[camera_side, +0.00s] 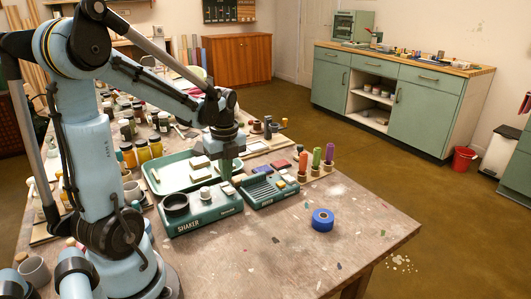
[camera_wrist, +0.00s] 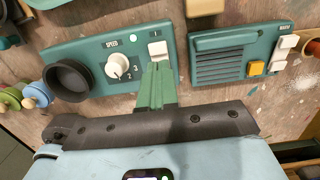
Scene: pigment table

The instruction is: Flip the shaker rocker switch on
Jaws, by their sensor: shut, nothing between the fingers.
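The shaker is a green box (camera_side: 188,226) near the front of the table in the side view. In the wrist view its green top panel (camera_wrist: 88,52) carries a white rocker switch (camera_wrist: 157,49) with an "I" mark above it. My gripper (camera_side: 226,178) is over the right end of the shaker, pointing down. In the wrist view my gripper (camera_wrist: 158,68) has its green fingers shut together and empty. Their tips cover the lower edge of the switch. I cannot tell whether they touch it, or which way the rocker is tilted.
On the shaker are a white speed dial (camera_wrist: 117,66) and a black round cup (camera_wrist: 69,80). A second green box (camera_wrist: 235,55) with a slotted grille, a yellow button and white switches stands close to the right.

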